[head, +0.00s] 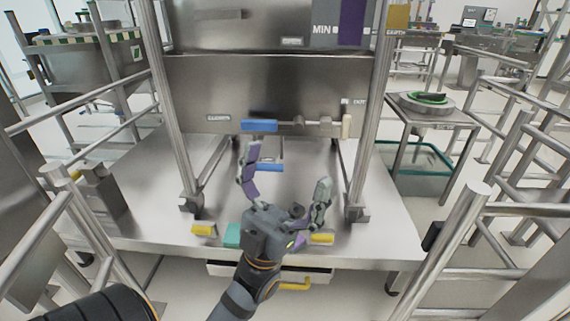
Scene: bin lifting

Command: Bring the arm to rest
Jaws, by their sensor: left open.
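My left gripper (284,186) is open, with its two fingers spread wide and nothing between them. It is in the middle of the head view, over the front part of a steel platform (150,195). Its arm comes up from the bottom of the view. A large steel bin (190,92) stands behind it on a tubular frame. A blue part (259,122) shows on the lower edge of the bin, just beyond the left fingertip. I cannot tell how far apart they are. My right gripper is not in view.
Steel posts and railings flank the platform, with one rail post (462,225) close on the right. Yellow blocks (204,230) sit along the platform's front edge. A small table (430,115) with a round green-rimmed item stands at the right. Another bin (95,65) stands at the left.

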